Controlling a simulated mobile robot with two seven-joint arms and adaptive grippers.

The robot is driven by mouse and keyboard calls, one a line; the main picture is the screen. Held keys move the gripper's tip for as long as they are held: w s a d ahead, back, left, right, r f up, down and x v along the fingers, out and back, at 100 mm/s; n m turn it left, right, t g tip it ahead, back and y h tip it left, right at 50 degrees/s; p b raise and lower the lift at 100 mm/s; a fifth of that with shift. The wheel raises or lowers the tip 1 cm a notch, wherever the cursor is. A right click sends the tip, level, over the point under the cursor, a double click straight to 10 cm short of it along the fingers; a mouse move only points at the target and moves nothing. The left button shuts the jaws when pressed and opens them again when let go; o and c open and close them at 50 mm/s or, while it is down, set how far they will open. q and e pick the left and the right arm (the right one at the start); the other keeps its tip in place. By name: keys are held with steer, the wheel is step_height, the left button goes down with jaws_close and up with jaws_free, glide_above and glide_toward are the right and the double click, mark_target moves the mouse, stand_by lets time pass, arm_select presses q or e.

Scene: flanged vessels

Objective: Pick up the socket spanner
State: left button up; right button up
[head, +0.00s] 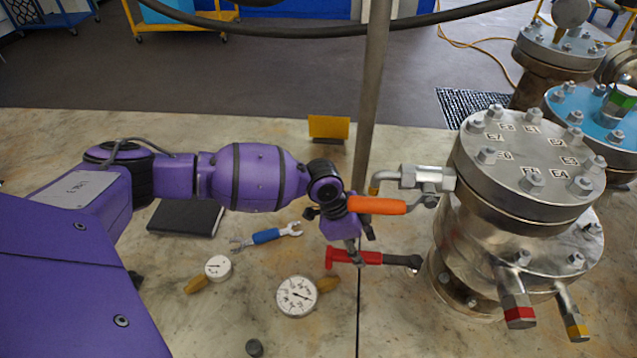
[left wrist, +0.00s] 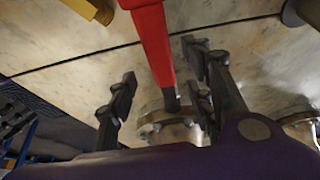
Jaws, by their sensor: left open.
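The socket spanner, with a red handle (head: 362,258) and a dark shaft and socket head, lies on the marble-look bench beside the large flanged vessel. In the left wrist view its red handle (left wrist: 153,38) runs between my fingers, with the dark shaft pointing toward a metal flange. My left gripper (head: 356,250) is at the handle in the head view, partly hiding it. In the left wrist view the gripper (left wrist: 165,75) is open, with fingers on both sides of the spanner. I cannot tell whether they touch it. My right gripper is not in view.
The large vessel (head: 515,170) stands to the right, with an orange valve lever (head: 376,205) above the spanner. A blue-handled spanner (head: 267,236), two gauges (head: 297,296), a dark notebook (head: 186,218) and a yellow plate (head: 328,127) are on the bench. A metal pole (head: 372,90) rises behind my gripper.

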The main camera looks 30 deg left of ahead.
mark_target(367, 254)
arm_select(q)
steer(key=x, duration=0.4)
steer(key=shift+w+d+f, duration=0.25)
steer(key=shift+w+d, duration=0.15)
steer(key=shift+w+d+f, duration=0.1)
steer(key=shift+f, duration=0.3)
steer(key=c, duration=1.1)
jaws_close()
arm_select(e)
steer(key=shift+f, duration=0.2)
